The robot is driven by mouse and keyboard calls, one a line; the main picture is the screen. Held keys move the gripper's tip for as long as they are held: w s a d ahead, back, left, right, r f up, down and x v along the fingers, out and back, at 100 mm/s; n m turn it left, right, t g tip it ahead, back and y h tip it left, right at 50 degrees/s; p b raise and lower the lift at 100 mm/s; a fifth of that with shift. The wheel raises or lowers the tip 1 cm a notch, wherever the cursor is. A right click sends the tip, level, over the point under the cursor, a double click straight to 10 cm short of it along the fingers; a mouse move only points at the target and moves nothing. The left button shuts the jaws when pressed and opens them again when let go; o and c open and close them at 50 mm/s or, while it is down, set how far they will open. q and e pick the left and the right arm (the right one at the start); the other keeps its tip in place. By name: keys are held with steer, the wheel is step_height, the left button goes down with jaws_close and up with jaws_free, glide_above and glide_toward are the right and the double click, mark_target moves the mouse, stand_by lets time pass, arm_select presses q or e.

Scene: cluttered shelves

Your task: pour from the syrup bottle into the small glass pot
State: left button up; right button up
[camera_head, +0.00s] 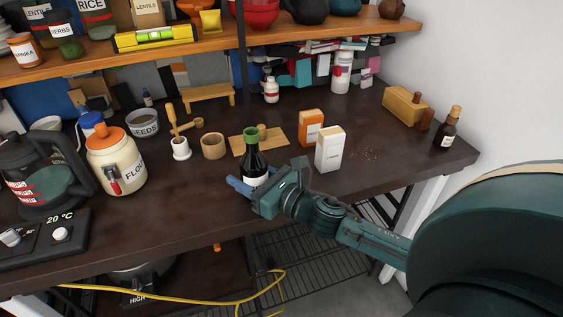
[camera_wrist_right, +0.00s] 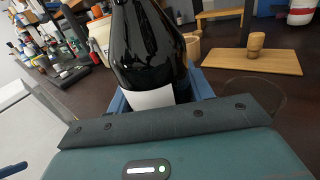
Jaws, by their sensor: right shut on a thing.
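A dark bottle with a green cap (camera_head: 254,160), which I take for the syrup bottle, stands upright near the front edge of the bench. My right gripper (camera_head: 252,187) is shut on its lower part, around the white label. The right wrist view shows the bottle (camera_wrist_right: 150,50) between the blue fingers (camera_wrist_right: 160,98). I cannot tell whether its base touches the bench.
A white carton (camera_head: 330,150) and an orange carton (camera_head: 311,128) stand close to the right. A flour jar (camera_head: 117,165) and seeds bowl (camera_head: 143,124) stand left. Bare bench (camera_head: 190,205) lies left of my gripper.

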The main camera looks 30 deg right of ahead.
steer(key=shift+r, duration=0.1)
steer(key=shift+s+a+r+m, duration=0.1)
steer(key=shift+r+m, duration=0.05)
steer(key=shift+m, duration=0.75)
steer(key=shift+a+r+m, duration=0.1)
steer(key=shift+r+m, duration=0.05)
steer(key=shift+m, duration=2.45)
steer(key=shift+s+a+r+m+t, duration=0.1)
steer(key=shift+a+r+m+t, duration=0.1)
steer(key=shift+r+m, duration=0.25)
steer(key=shift+a+r+m+t, duration=0.15)
steer(key=shift+r+m, duration=0.2)
steer(key=shift+m, duration=0.2)
steer(key=shift+a+f+m, duration=0.1)
steer(key=shift+a+m, duration=0.15)
steer(key=shift+m, duration=0.35)
steer(key=shift+s+a+f+m+b, duration=0.15)
steer(key=shift+a+m+b, duration=0.15)
steer(key=shift+m, duration=0.35)
steer(key=shift+s+a+f+m+b, duration=0.15)
steer(key=shift+a+m+b, duration=0.15)
steer(key=shift+m, duration=0.35)
steer(key=shift+a+r+m, duration=0.2)
steer(key=shift+r+m, duration=0.3)
steer(key=shift+m, duration=0.4)
stand_by(0.6)
